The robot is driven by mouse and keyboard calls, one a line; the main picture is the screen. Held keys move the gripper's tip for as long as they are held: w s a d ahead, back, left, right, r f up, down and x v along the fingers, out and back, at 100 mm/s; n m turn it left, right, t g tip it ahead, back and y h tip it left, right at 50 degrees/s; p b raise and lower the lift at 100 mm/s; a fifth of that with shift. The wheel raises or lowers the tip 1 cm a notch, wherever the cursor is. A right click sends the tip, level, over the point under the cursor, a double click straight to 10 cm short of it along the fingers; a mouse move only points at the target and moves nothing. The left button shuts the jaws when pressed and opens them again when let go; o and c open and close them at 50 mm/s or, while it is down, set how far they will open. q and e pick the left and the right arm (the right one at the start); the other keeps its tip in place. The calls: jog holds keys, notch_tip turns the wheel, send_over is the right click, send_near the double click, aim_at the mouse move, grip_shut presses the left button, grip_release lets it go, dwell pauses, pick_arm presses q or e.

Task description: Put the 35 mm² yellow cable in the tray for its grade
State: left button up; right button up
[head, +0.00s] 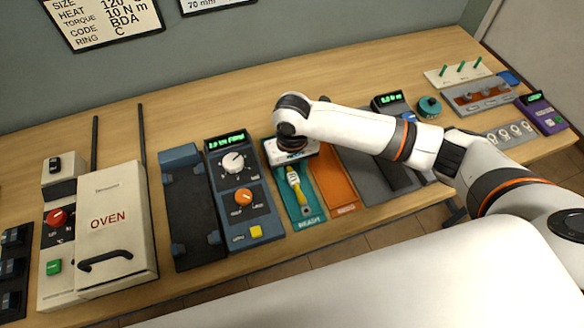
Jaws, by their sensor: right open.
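A yellow cable piece (296,188) lies in the teal tray (308,216), whose front label reads READY. My right gripper (292,156) points down just above the far end of the cable and is open; its own wrist hides most of the fingers and the cable's far end. I cannot tell whether the fingers touch the cable. An orange tray (337,183) with a small unreadable label is directly right of the teal one and looks empty where it shows. My left gripper is not in view.
A blue tester (254,207) with dials and a green display stands left of the teal tray. Farther left are a dark fixture (190,210) and a white oven (118,255). My right arm crosses above the orange tray and a dark grey unit (368,178). The bench behind is clear.

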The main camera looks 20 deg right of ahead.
aim_at(292, 174)
notch_tip(292, 174, up, 12)
jog(key=b, duration=0.1)
jog(key=shift+r, duration=0.25)
dwell(0.5)
